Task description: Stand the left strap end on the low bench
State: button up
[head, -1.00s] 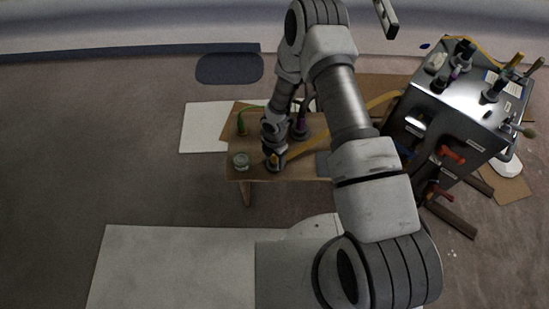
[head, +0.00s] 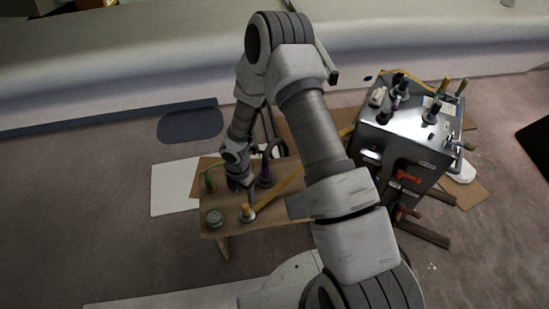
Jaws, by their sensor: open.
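The low bench (head: 225,229) is a small wooden table left of centre in the head view. A yellow-orange strap (head: 281,192) runs from it up to the right and passes behind my arm. Its left end (head: 247,213), with an orange top and a dark round base, appears to stand upright on the bench near the front edge. My gripper (head: 249,194) points down just behind and above that end. It is open; the fingers are small and dark, and I cannot tell whether they touch the end.
A green-topped piece (head: 210,183), a purple-banded dark piece (head: 266,177) and a round grey-green jar (head: 214,218) stand on the bench. A metal cabinet (head: 411,130) with knobs and red handles stands at the right.

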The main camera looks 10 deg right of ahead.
jog(key=d+r+m+t+h, duration=0.1)
jog(key=d+r+m, duration=0.25)
jog(key=r, duration=0.55)
jog(key=w+d+r+m+t, duration=0.1)
jog(key=d+r+m, duration=0.25)
jog(key=r, duration=0.65)
jog(key=d+r+m+t+h, duration=0.1)
jog(key=d+r+m, duration=0.25)
jog(key=r, duration=0.55)
jog(key=s+d+r+m+t+y, duration=0.2)
jog(key=s+r+m, duration=1.4)
jog(key=s+r, duration=0.2)
jog(key=shift+s+t, duration=0.3)
jog(key=shift+s, duration=0.6)
notch_tip(320, 180, up, 18)
jog(key=p, duration=1.8)
jog(key=shift+f, duration=0.15)
jog(key=shift+c, duration=1.4)
